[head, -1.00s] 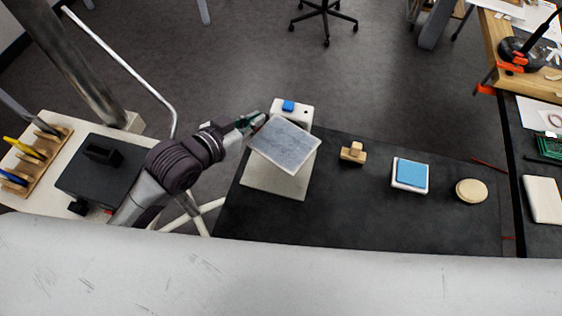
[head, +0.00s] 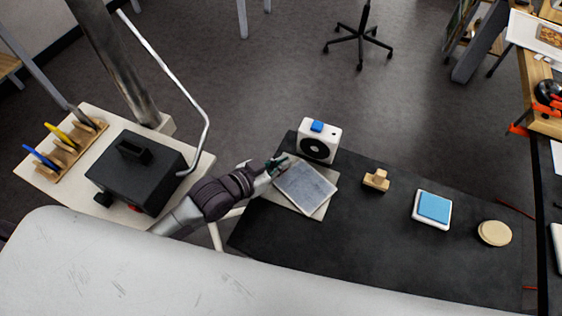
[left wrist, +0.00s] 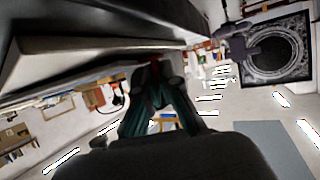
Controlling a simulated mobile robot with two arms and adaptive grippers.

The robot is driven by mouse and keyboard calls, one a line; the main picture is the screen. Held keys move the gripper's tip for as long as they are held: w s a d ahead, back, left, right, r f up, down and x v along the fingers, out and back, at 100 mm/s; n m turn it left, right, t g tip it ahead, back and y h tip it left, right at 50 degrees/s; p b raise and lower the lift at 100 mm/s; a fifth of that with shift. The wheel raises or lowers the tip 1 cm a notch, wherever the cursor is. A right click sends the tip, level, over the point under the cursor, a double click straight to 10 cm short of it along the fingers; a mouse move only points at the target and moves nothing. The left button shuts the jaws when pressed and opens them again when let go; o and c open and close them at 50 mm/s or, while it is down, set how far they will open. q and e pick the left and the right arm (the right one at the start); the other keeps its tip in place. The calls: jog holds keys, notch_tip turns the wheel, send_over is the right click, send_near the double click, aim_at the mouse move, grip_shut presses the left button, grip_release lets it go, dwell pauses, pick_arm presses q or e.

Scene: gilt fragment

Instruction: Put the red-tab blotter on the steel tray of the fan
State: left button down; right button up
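In the left wrist view the dark green fingers (left wrist: 160,92) close around a small red tab (left wrist: 155,70) at the blotter's edge. The pale steel tray (head: 321,212) lies under the blotter on the dark table, and its lower and right edges show. I cannot tell whether the blotter touches it. The white fan (head: 319,142), with a blue button, stands behind the tray. My right gripper is not in view.
To the right on the dark table (head: 350,235) are a wooden stamp (head: 376,180), a blue-topped white pad (head: 433,208) and a round beige disc (head: 494,233). A black box (head: 135,175) and a wooden tool rack (head: 75,150) stand on the pale left table.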

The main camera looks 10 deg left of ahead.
pick_arm(q)
jog(key=c, duration=1.8)
grip_release()
jog(key=shift+f, duration=0.15)
jog(key=o, duration=0.5)
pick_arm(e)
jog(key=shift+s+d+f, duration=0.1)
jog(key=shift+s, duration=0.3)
pick_arm(q)
jog(key=shift+r, duration=0.2)
jog(key=shift+b+v, duration=0.55)
jog(key=shift+v, duration=5.45)
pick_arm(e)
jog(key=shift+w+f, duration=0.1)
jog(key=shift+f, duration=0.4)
pick_arm(q)
jog(key=shift+s, duration=0.1)
